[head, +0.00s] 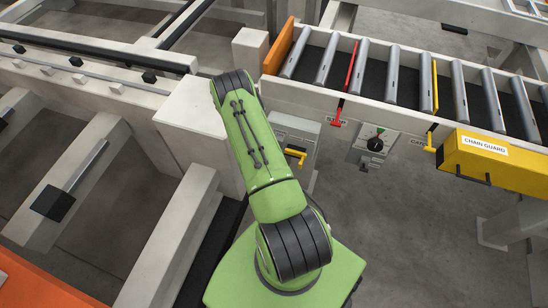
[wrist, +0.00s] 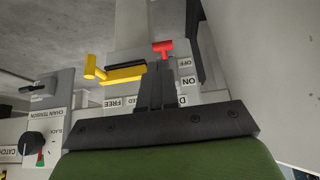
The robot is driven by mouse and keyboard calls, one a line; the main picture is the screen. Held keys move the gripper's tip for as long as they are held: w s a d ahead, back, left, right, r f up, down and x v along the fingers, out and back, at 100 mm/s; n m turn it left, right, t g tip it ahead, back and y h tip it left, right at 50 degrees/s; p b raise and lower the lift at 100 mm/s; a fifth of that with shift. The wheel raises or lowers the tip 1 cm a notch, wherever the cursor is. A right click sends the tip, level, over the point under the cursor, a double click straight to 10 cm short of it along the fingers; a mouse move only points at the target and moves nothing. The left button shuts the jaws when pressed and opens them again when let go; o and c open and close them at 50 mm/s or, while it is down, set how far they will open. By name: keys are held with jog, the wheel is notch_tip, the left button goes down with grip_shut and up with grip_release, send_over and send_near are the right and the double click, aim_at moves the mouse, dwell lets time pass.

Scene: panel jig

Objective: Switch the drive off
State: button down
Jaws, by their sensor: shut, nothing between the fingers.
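The drive switch is a red T-shaped handle (wrist: 163,47) on a grey panel in the wrist view. An OFF label (wrist: 186,62) and an ON label (wrist: 192,82) are beside it, upside down. The red bar shows slightly above the OFF label in the picture. Its base is hidden behind my fingers, so I cannot tell its setting for certain. My gripper (wrist: 158,66) is shut and empty, its fingertips just below the red bar in the picture. I cannot tell whether they touch it. In the head view my green arm hides the gripper and the drive switch.
A yellow lever (wrist: 118,75) with a FREE label stands left of my fingers; it also shows in the head view (head: 295,155).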

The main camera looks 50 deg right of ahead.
jog(key=s+a+r+p, duration=0.1)
jog(key=a+r, duration=0.2)
jog(key=a, duration=0.1)
jog(key=shift+s+a+r, duration=0.15)
jog(key=shift+a+r, duration=0.2)
